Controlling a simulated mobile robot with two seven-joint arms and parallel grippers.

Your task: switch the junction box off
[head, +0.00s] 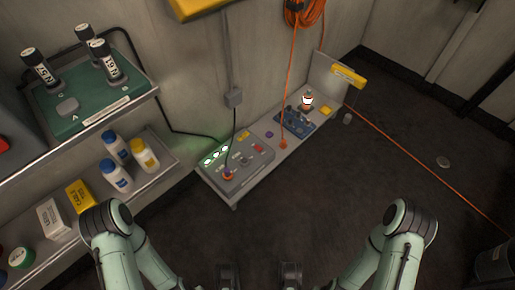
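A grey control box (236,170) lies on the low bench, with a row of lit green lamps (216,155) at its left end and several small knobs and switches on top. A red piece (258,148) shows near its right end. I cannot tell for certain which of these is the junction box. My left gripper (228,277) and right gripper (291,275) show only as dark parts at the bottom edge, apart from the bench. Their fingertips are not clear.
A blue board (294,123) and a lit lamp (307,101) stand on the bench's right. Orange cables (290,60) hang from the wall and cross the floor. Left shelves hold bottles (117,175) and a green unit (88,105). The dark floor (330,190) before the bench is clear.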

